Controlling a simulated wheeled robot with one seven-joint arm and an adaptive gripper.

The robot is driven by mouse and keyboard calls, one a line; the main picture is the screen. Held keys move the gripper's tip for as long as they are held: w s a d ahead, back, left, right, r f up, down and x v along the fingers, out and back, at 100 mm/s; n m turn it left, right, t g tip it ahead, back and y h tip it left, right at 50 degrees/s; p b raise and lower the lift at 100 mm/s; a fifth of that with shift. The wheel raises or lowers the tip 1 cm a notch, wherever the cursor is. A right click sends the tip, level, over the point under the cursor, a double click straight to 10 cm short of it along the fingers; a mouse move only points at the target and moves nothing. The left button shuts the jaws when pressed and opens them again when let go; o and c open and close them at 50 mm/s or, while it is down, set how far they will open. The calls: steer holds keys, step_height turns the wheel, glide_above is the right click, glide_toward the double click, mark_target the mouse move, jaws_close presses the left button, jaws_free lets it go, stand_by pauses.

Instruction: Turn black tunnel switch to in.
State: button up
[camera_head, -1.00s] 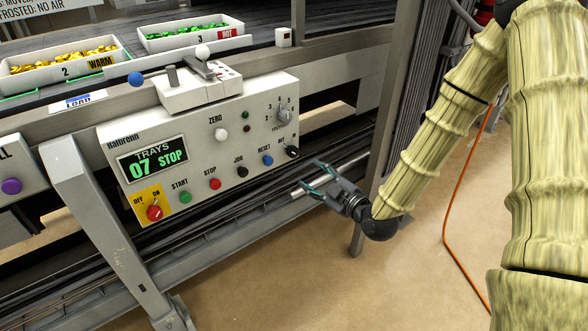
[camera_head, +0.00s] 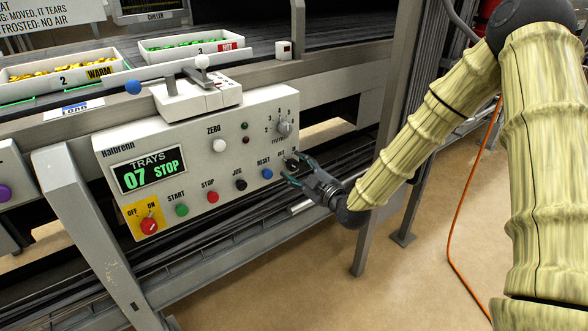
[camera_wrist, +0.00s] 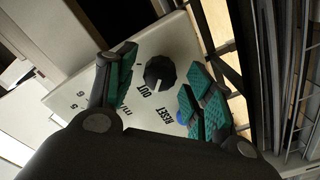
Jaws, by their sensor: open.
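The black tunnel switch (camera_wrist: 160,72) is a round ridged knob on the white control panel, beside the label OUT in the wrist view. A small pale mark shows on its side near that label. In the head view the switch (camera_head: 291,163) sits at the panel's lower right and is partly covered by my gripper (camera_head: 294,172). My gripper is open, with its teal-padded fingers on either side of the switch in the wrist view. A gap shows between each pad and the knob. I cannot tell how deep the fingertips reach.
The blue RESET button (camera_head: 267,174) is close by and partly hidden behind the right-hand finger pad in the wrist view. The black JOG button (camera_head: 240,185) and a grey numbered dial (camera_head: 285,129) are on the same panel. A metal post (camera_head: 395,120) stands to the right.

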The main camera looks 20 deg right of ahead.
steer(key=shift+w+a, duration=0.25)
steer(key=shift+w, duration=0.45)
steer(key=c, duration=1)
steer(key=shift+c, duration=0.2)
